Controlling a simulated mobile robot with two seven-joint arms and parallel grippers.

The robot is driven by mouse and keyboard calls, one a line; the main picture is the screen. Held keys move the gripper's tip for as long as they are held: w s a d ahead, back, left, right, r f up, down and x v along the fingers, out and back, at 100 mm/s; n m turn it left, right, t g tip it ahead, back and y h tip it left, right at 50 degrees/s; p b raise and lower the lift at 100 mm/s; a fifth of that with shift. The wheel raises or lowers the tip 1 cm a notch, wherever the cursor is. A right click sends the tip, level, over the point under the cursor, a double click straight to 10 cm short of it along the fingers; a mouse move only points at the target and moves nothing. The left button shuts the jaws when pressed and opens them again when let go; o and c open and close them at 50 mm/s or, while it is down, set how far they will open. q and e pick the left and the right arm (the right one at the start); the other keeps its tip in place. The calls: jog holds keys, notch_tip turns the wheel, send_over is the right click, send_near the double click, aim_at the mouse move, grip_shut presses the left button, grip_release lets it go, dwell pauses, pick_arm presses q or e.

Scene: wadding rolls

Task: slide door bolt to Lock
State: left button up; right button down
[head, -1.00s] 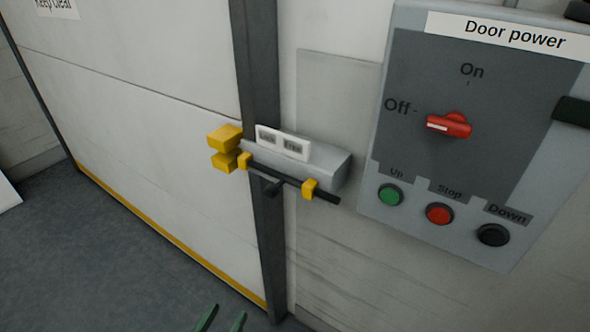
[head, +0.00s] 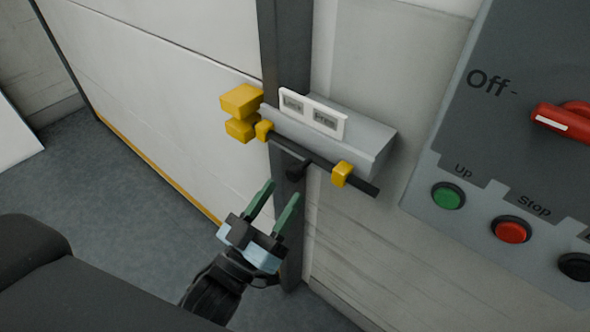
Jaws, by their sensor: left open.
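The door bolt (head: 318,159) is a dark rod on a grey housing (head: 345,132) fixed beside the door. It passes through two yellow guides. Yellow keeper blocks (head: 241,110) sit on the door at left. A white label plate (head: 312,114) above the rod has two small panels, too blurred to read surely. My right gripper is not in view.
A grey control panel (head: 425,192) stands at right, with a red switch (head: 562,122) at Off and green, red and black buttons. The door (head: 160,90) has a yellow bottom edge. Grey floor (head: 150,205) is open at left.

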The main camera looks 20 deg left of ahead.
aim_at(291, 179)
pick_arm(q)
jog(key=x, duration=0.4)
jog(key=shift+w+r+p, duration=0.1)
jog(key=shift+r+p, duration=0.05)
jog(key=shift+p, duration=0.25)
jog(key=shift+x, duration=0.75)
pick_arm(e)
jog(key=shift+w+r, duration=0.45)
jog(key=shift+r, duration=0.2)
